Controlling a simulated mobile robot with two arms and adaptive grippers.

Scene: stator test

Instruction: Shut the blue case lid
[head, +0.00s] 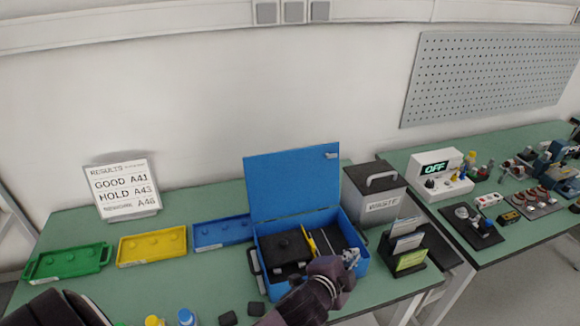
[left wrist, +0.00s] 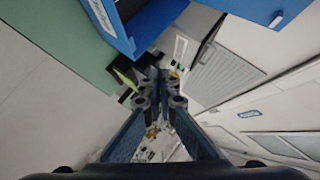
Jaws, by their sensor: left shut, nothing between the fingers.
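The blue case (head: 364,265) stands on the green bench with its blue lid (head: 292,182) raised upright at the back. A small latch shows near the lid's top right corner. In the case lie a black block-like item (head: 285,246) and a yellow-handled tool (head: 310,246). My left gripper (head: 351,257) is shut and empty over the case's front right part, hiding some of it. In the left wrist view, the gripper fingers (left wrist: 158,88) are together, with the case (left wrist: 112,25) at the upper left and the lid (left wrist: 245,8) at the upper right. My right gripper is not in view.
A grey lidded box (head: 378,205) and a black card holder (head: 402,262) stand close right of the case. Blue (head: 222,243), yellow (head: 152,260) and green (head: 68,272) trays lie left. A results sign (head: 122,215) stands behind them. The wall is behind the lid.

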